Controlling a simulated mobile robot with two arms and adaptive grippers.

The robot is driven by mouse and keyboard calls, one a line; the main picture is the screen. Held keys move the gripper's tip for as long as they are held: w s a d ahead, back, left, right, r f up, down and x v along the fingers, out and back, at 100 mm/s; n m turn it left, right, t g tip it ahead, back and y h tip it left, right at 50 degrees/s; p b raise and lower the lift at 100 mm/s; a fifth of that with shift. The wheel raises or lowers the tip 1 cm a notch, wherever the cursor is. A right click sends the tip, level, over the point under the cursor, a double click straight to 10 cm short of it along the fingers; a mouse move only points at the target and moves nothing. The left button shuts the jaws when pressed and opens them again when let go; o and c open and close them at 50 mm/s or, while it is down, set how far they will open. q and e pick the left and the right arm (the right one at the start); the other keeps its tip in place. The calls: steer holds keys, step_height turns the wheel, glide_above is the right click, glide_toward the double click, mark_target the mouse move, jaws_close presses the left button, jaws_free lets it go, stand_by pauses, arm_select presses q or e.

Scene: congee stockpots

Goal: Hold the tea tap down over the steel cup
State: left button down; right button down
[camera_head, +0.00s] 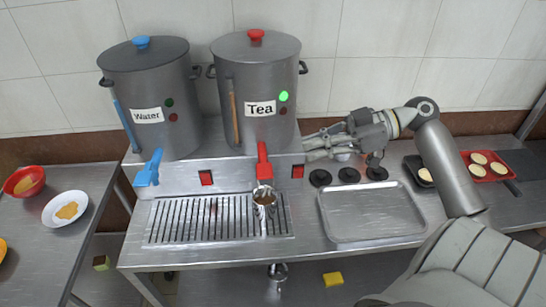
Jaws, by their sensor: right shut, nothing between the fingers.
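The tea stockpot (257,90) is a steel pot with a red lid knob and a "Tea" label; a green light is lit beside the label. Its red tea tap (263,160) stands out at the front. The steel cup (264,203) is upright on the drip grate, below the tap. My right gripper (306,147) is shut and empty, to the right of the tap and near the pot's lower right side, apart from the tap. My left gripper is not in view.
The water stockpot (150,95) with its blue tap (149,168) stands left. The drip grate (180,222) is otherwise bare. An empty steel tray (372,211) lies right, with black round pieces (349,175) behind it. A red tray (503,175) of buns is far right.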

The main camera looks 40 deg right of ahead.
steer(key=r, duration=0.2)
steer(key=r+n, duration=0.1)
steer(key=shift+s+d+r+y, duration=0.15)
steer(key=shift+d+r+y, duration=0.2)
steer(key=shift+d+y, duration=0.05)
steer(key=p, duration=0.5)
glide_above(272, 170)
step_height(272, 170, down, 2)
steer(key=shift+f, duration=0.1)
step_height(272, 170, down, 3)
steer(key=shift+r+p, duration=0.1)
steer(key=shift+p, duration=0.4)
steer(key=shift+s+f, duration=0.1)
steer(key=shift+f, duration=0.7)
